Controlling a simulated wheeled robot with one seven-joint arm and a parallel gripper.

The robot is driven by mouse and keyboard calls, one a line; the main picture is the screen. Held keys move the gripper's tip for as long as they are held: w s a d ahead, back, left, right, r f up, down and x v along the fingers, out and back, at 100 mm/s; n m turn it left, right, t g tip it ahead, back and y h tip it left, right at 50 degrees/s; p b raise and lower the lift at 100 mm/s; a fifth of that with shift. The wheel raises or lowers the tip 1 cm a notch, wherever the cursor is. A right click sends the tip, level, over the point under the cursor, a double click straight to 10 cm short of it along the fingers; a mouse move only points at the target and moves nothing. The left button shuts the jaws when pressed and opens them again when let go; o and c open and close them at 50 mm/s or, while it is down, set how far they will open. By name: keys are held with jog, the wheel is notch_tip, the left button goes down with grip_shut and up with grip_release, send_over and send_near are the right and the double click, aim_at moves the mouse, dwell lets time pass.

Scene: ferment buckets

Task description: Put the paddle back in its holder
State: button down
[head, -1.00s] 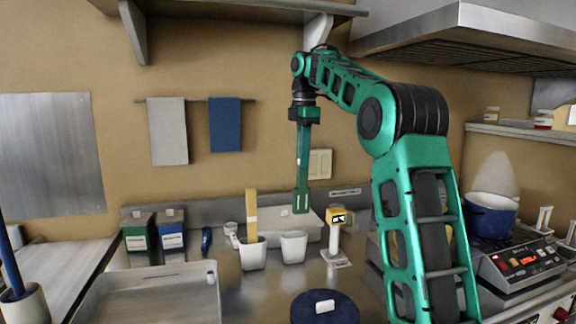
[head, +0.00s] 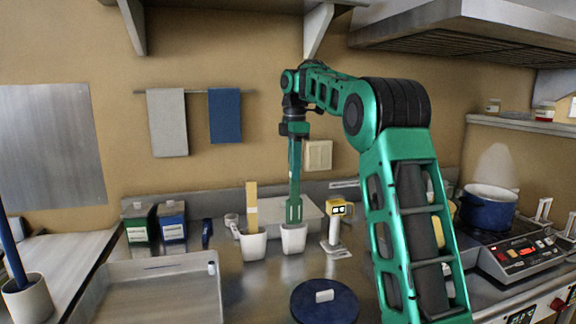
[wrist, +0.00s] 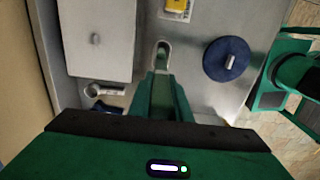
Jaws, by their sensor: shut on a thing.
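My gripper (head: 295,130) is shut on the green paddle (head: 295,175), which hangs upright with its slotted end down. In the head view that end meets the rim of a white cup-like holder (head: 293,240); I cannot tell whether it is inside the mouth or just above it.
A yellow-topped device on a stand (head: 336,222) is close on the right. A white lidded box (head: 314,214) lies behind. A dark blue round lid (head: 318,304) lies in front, and a shallow steel tray (head: 150,300) at front left. A blue pot (head: 487,210) stands far right.

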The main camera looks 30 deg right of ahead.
aim_at(294, 198)
jog(key=shift+f, duration=4.7)
jog(key=c, duration=1.6)
grip_release()
jog(key=shift+o, duration=0.2)
notch_tip(294, 198, up, 11)
jog(key=shift+f, duration=0.15)
